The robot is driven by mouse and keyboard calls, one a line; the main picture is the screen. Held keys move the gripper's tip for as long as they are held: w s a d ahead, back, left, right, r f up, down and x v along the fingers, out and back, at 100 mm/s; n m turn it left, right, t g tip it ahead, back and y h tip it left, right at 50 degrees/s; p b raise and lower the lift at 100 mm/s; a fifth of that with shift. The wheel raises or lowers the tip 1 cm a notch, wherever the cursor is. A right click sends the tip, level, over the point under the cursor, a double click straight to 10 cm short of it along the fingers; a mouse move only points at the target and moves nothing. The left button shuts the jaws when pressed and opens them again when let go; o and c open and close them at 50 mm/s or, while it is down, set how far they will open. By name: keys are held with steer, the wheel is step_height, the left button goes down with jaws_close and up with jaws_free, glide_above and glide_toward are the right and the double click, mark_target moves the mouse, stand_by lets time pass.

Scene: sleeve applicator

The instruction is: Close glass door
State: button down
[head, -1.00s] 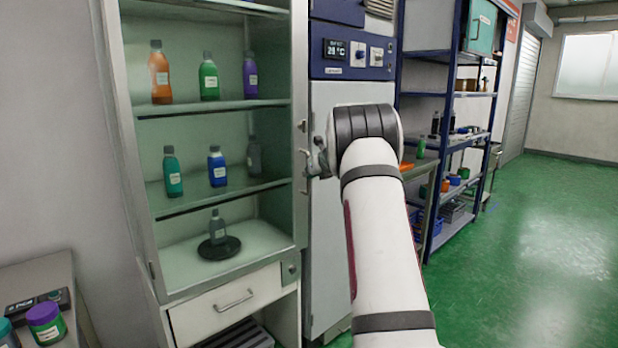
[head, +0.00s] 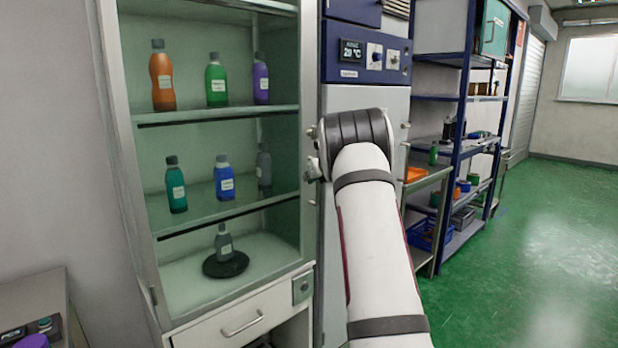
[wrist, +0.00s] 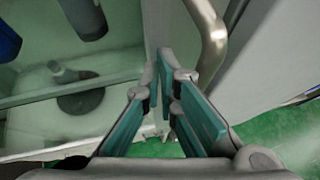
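The glass door (head: 230,140) is the tinted front of the cabinet at the left in the head view, with bottles showing behind it. It looks flush or nearly flush with the cabinet; I cannot tell whether a small gap is left. My gripper (head: 316,168) is at the door's right edge, largely hidden by my wrist. In the wrist view, its teal-padded fingers (wrist: 160,82) are apart at the base and empty. Their tips are close to the pale door frame (wrist: 154,30). A curved metal handle (wrist: 213,35) rises just beyond and right of them, apparently not between the fingers.
A drawer (head: 238,322) lies under the cabinet. A tall grey unit with a blue control panel (head: 365,62) stands right beside it. Blue shelving (head: 465,125) is further right. A counter (head: 30,300) is at lower left. Green floor is clear at the right.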

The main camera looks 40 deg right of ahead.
steer(key=shift+w+a+r, duration=0.4)
steer(key=shift+w+a, duration=0.15)
steer(key=s+d+f+v, duration=0.1)
steer(key=v, duration=1.1)
steer(key=shift+r, duration=0.1)
steer(key=a+r+m+t+h, duration=0.1)
steer(key=a+r+m+h, duration=0.1)
steer(key=a+r+m, duration=0.55)
steer(key=s+a+r+m+h+p, duration=0.2)
steer(key=s+a+r+m, duration=0.3)
steer(key=a+r+m, duration=0.3)
steer(key=s+a+f+m+g+y, duration=0.2)
steer(key=s+a+f+m, duration=0.3)
steer(key=s+a, duration=0.5)
steer(key=s+a+f+m+g+y+p, duration=0.1)
steer(key=s+a+f+m+g+y, duration=0.2)
steer(key=s+a+f+m, duration=0.3)
steer(key=s+a+f+m+g+y+p, duration=0.1)
steer(key=s+a+f+m, duration=0.5)
steer(key=s+a, duration=0.9)
steer(key=shift+s+a+g+y, duration=0.35)
steer(key=shift+a+g+y, duration=0.5)
steer(key=shift+g, duration=0.25)
